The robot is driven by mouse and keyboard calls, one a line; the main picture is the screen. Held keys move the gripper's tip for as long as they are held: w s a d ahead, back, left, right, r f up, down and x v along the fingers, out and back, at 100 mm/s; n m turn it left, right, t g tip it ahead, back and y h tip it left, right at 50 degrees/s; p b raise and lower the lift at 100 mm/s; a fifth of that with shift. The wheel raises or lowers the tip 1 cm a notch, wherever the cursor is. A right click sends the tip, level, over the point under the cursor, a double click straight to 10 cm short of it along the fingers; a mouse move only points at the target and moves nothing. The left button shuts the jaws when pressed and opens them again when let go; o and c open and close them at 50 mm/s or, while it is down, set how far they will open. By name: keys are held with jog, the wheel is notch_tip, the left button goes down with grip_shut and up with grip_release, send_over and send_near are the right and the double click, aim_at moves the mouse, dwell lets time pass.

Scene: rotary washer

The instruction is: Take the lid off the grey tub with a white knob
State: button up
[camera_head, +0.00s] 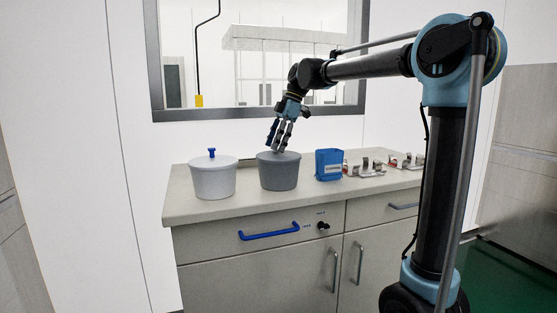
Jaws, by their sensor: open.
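The grey tub (279,177) stands upright on the counter, just right of a white tub. A grey lid (290,156) appears to cover its top. My gripper (277,150) points down from above, its fingers spread at the middle of the lid. The white knob is not clearly visible; the fingers may hide it. The gripper is open, and I cannot tell whether its fingertips touch the lid or straddle the knob.
A white tub (213,183) with a blue knob (211,152) stands close on the left. A blue container (329,164) stands on the right, with several small metal parts (366,168) beyond it. The counter (243,204) has a narrow bare strip along its front edge.

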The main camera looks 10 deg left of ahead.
grip_shut()
jog(key=shift+r, duration=0.1)
